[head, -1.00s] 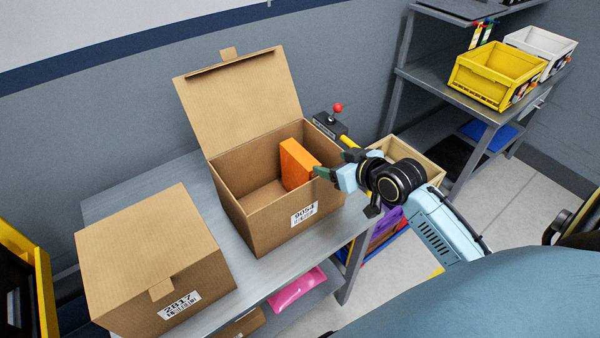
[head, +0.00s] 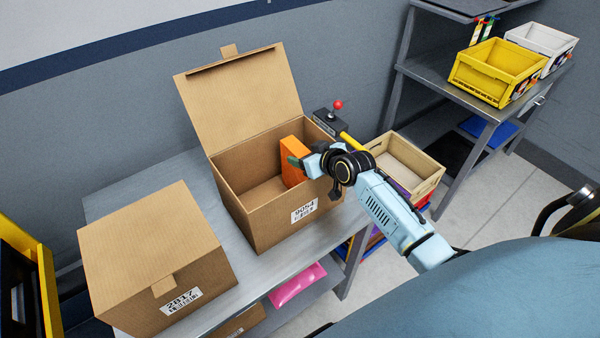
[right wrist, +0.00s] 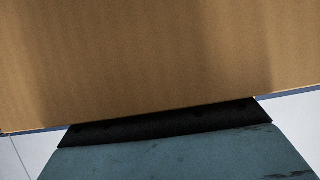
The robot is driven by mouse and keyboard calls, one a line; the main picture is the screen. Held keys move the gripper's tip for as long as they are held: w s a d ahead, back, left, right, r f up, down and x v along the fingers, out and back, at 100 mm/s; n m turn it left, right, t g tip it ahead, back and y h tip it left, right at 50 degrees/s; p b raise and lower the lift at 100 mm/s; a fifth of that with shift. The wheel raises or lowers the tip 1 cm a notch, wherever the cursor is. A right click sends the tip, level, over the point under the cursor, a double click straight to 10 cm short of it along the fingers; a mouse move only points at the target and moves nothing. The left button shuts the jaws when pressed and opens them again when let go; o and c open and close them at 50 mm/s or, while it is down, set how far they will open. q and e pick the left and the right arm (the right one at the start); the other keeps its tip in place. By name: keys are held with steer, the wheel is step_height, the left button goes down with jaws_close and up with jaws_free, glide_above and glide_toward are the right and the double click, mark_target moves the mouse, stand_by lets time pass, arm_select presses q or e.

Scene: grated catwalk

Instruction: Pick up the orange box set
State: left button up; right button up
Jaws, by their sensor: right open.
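The orange box set (head: 291,176) stands upright inside the open cardboard box (head: 262,216) labelled 9054, near its right wall. My right gripper (head: 297,162) is at the right rim of that box, with its fingertips beside the upper right part of the orange box set. The gripper is open; I cannot tell whether a finger touches the orange box. In the right wrist view, brown cardboard (right wrist: 150,60) fills most of the picture above a dark and teal finger (right wrist: 175,145). The orange box does not show there. My left gripper is not in view.
A closed cardboard box (head: 150,250) stands left on the grey table (head: 185,180). The open lid (head: 240,100) rises behind the open box. A control box with a red knob (head: 337,105) and a wooden crate (head: 430,180) are at right. A shelf holds a yellow bin (head: 490,88).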

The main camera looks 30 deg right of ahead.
steer(key=shift+w+f, duration=0.35)
steer(key=shift+w, duration=0.2)
steer(key=shift+r, duration=0.1)
jaws_close()
